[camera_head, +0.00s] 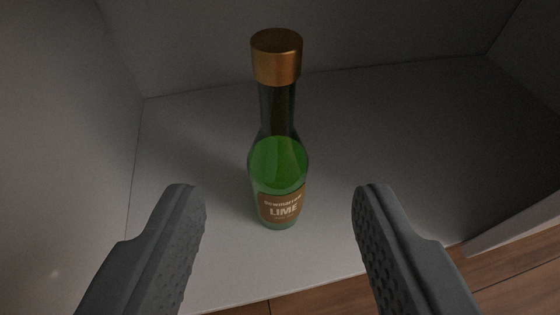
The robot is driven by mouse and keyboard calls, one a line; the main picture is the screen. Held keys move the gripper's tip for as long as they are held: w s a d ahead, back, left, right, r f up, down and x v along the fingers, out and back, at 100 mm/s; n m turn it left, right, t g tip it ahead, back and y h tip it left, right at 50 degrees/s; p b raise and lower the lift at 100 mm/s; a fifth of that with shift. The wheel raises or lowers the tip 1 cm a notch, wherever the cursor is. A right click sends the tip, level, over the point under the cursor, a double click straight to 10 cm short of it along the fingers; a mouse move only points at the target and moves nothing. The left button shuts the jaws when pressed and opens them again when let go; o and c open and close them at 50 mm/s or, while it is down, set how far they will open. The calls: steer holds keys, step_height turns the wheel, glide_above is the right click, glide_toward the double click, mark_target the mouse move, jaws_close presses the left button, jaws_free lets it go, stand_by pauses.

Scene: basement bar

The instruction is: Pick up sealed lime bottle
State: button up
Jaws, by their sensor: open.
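The sealed lime bottle (278,165) stands upright on a pale shelf floor. It is green glass with a dark neck, a gold-brown cap and a brown label reading LIME. My gripper (279,205) is open, with one dark finger at the lower left and one at the lower right of the view. The bottle lies between the two finger lines in the picture, a little beyond the fingertips. Neither finger appears to touch it. Nothing hides the bottle.
The bottle stands inside a grey box-like compartment (400,120) with a back wall and side walls. The left wall (65,130) is near the left finger. A wooden floor (500,270) shows beyond the front edge at the lower right. The shelf around the bottle is clear.

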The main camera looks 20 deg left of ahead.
mark_target(276, 116)
steer(key=x, duration=0.8)
steer(key=shift+w, duration=0.15)
steer(key=shift+f+x, duration=0.15)
steer(key=shift+x, duration=1.2)
steer(key=shift+f+x, duration=0.15)
steer(key=shift+x, duration=1.2)
steer(key=shift+a, duration=0.1)
jaws_close()
